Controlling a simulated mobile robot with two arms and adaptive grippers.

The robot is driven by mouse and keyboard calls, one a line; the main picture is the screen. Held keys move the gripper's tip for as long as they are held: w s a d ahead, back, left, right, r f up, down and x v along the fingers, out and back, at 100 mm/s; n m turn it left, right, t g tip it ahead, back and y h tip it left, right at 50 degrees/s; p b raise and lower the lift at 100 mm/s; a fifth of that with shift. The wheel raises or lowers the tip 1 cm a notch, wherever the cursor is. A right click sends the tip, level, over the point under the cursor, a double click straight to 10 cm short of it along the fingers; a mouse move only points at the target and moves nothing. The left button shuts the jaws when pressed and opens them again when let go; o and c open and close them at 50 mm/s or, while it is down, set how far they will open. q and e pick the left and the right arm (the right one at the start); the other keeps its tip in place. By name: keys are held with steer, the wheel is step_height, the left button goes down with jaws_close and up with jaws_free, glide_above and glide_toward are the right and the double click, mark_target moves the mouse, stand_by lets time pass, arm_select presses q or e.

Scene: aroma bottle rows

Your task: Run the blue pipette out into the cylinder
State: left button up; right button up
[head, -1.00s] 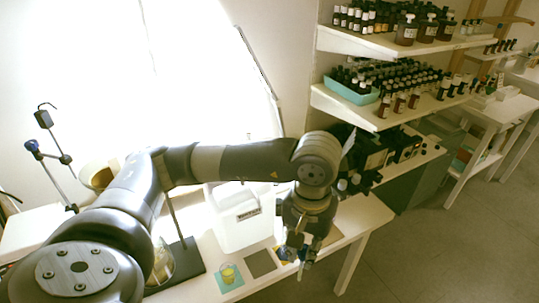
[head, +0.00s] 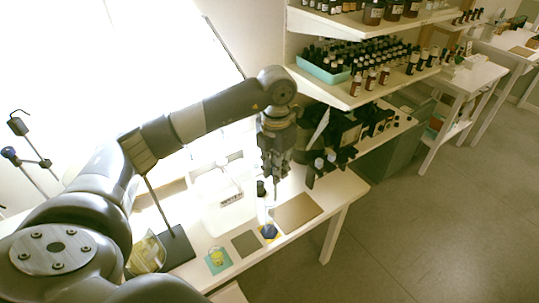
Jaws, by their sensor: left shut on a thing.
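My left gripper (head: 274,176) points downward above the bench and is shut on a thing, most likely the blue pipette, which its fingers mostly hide. My right gripper is not in view.
A small beaker with yellow content (head: 217,256) stands on a teal mat. A grey mat (head: 246,243) and a brown mat (head: 297,213) look bare. A white labelled container (head: 225,205) stands behind. Shelves of bottles (head: 375,85) rise at the right.

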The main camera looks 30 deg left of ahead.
arm_select(q)
steer(key=a+n, duration=0.1)
steer(key=n, duration=0.1)
steer(key=w+a+n, duration=0.1)
steer(key=n, duration=0.1)
steer(key=a+n, duration=0.1)
steer(key=n, duration=0.1)
steer(key=shift+w+r+n+p, duration=0.2)
steer(key=shift+w+n+p, duration=0.05)
steer(key=shift+n+p, duration=0.15)
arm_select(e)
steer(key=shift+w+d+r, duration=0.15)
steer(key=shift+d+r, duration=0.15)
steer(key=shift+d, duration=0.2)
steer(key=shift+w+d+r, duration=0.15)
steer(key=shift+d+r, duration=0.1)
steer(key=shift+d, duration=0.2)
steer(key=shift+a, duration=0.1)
arm_select(q)
step_height(320, 180, down, 4)
steer(key=b, duration=0.3)
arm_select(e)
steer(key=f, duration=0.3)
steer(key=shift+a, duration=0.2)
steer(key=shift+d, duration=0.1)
